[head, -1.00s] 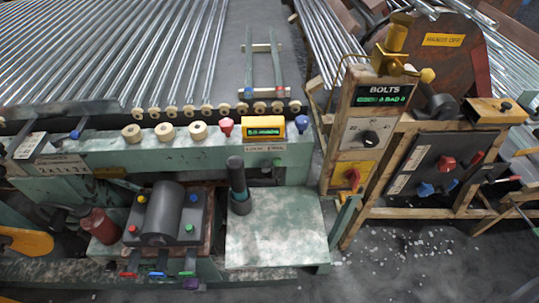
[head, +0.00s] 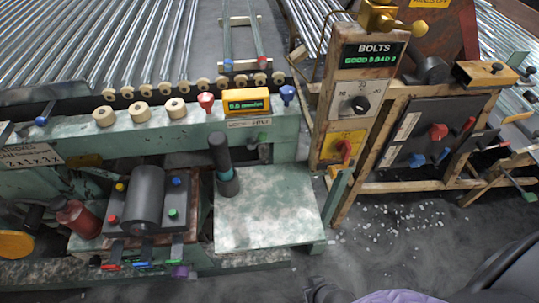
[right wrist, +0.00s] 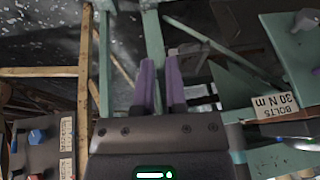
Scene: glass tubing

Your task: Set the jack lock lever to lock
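In the head view a small plate (head: 248,123) sits below the yellow display (head: 246,101) on the green machine's beam; its text is too small to read surely. A small green part (head: 263,151) hangs just under this plate; I cannot tell whether it is the jack lock lever or which way it is set. A dark upright cylinder (head: 219,152) stands left of it. In the right wrist view my right gripper (right wrist: 160,65) has purple fingers with a narrow gap and nothing between them. It points at green framework, away from the plate. My left gripper is out of view.
A bolts panel (head: 362,103) with a dial and red switch stands right of the beam. A wooden-framed box (head: 413,160) with red and blue knobs is beside it. The bare green tabletop (head: 268,213) is clear.

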